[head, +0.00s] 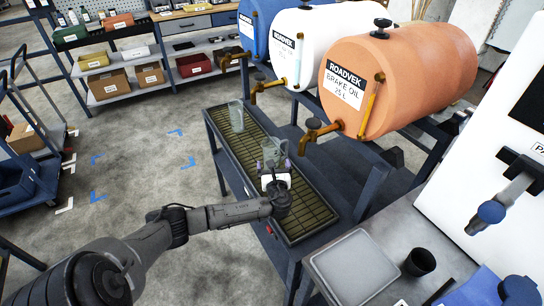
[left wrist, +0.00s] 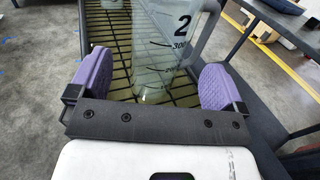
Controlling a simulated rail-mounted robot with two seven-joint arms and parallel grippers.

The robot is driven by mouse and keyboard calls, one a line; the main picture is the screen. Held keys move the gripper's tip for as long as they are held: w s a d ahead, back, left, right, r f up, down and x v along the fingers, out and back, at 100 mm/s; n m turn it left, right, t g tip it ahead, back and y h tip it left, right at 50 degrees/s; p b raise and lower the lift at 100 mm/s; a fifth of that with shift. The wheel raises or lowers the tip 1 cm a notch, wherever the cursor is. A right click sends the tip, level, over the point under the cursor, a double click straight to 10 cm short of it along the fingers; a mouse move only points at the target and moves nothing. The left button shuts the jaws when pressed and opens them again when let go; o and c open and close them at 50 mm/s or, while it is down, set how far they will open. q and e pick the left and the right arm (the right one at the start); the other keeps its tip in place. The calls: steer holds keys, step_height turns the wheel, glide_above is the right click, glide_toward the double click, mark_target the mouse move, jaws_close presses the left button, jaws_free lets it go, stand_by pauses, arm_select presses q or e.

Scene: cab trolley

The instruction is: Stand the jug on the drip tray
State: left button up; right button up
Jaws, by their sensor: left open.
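A clear jug (head: 271,150) with dark markings is right in front of my left gripper (head: 275,166). A second clear jug (head: 236,117) stands farther along the tray. My right gripper is in neither view.
Orange (head: 405,75), white (head: 300,48) and blue drums with brass taps sit right of the tray, the nearest tap (head: 318,130) jutting toward it. A grey square plate (head: 352,268) and a black cup (head: 420,262) are on the front right counter. Open floor lies left.

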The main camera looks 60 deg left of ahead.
arm_select(q)
steer(key=p+v, duration=0.1)
steer(key=v, duration=0.5)
steer(key=shift+s+d, duration=0.15)
steer(key=shift+d, duration=0.15)
stand_by(1.4)
